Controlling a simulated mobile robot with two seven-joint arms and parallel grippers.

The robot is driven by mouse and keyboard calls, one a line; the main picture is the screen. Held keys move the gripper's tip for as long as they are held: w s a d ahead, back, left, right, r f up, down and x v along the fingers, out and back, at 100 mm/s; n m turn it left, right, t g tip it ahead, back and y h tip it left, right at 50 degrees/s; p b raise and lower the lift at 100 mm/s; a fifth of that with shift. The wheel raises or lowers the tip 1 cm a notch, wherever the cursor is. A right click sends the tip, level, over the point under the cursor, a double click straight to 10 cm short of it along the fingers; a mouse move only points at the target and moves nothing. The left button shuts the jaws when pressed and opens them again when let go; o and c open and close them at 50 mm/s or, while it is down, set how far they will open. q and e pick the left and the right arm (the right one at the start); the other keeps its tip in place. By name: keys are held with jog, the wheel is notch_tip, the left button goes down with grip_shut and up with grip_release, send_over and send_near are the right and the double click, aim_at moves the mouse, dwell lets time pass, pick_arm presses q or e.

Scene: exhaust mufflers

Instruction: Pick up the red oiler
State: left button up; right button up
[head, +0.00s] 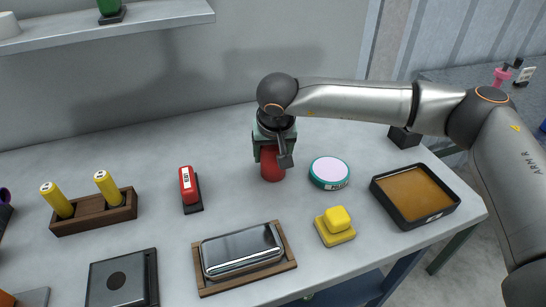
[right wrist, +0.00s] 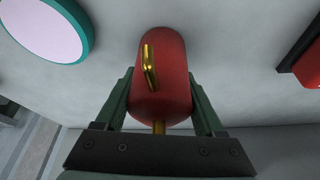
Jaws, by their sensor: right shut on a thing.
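The red oiler (head: 271,167) stands on the grey table in the head view, below my right gripper (head: 271,150). In the right wrist view the red oiler (right wrist: 163,75) is a rounded red body with a gold spout or handle part on it. The green fingers of my right gripper (right wrist: 160,105) are on both sides of the oiler and shut on it. In the head view my gripper hides the oiler's upper part. I cannot tell whether its base touches the table. My left gripper is not in view.
A teal-rimmed round tin (head: 330,171) sits close to the right of the oiler. A red stapler-like item (head: 187,185) is to the left. A silver case on a wooden tray (head: 206,291), a yellow block (head: 336,238) and a black-rimmed tray (head: 415,222) are in front.

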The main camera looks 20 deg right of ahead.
jog(key=c, duration=0.6)
jog(key=shift+r, duration=0.1)
